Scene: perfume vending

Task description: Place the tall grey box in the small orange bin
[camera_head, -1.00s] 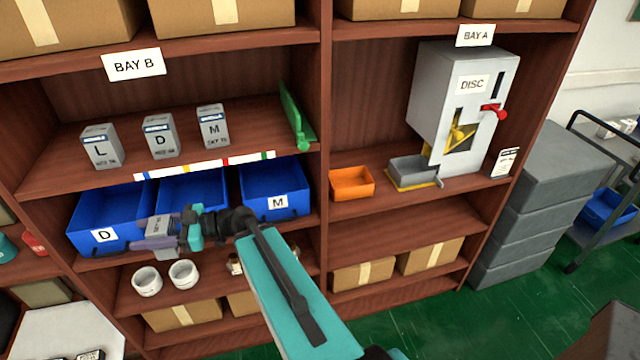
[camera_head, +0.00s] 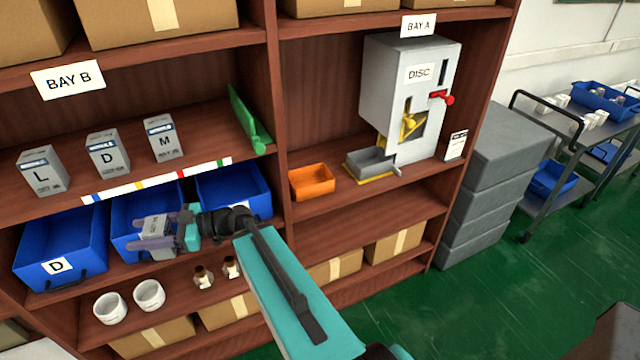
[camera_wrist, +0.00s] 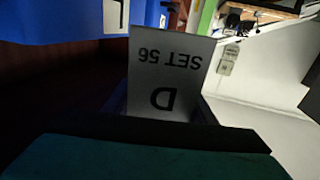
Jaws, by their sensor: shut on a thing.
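My gripper (camera_head: 146,235) is shut on a grey box (camera_head: 157,226), held in front of the blue bins in Bay B. In the wrist view the grey box (camera_wrist: 168,72) shows an upside-down label reading "D" and "SET 56". Its lower end there is hidden behind my gripper. The small orange bin (camera_head: 312,193) sits on the Bay A shelf, just right of the upright between the bays. It looks empty and is to the right of my gripper and a little higher in the head view.
Grey boxes marked L (camera_head: 44,172), D (camera_head: 108,153) and M (camera_head: 164,138) stand on the shelf above. A grey tray (camera_head: 372,166) and the DISC dispenser (camera_head: 385,90) are right of the orange bin. The shelf upright (camera_head: 275,130) divides the bays.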

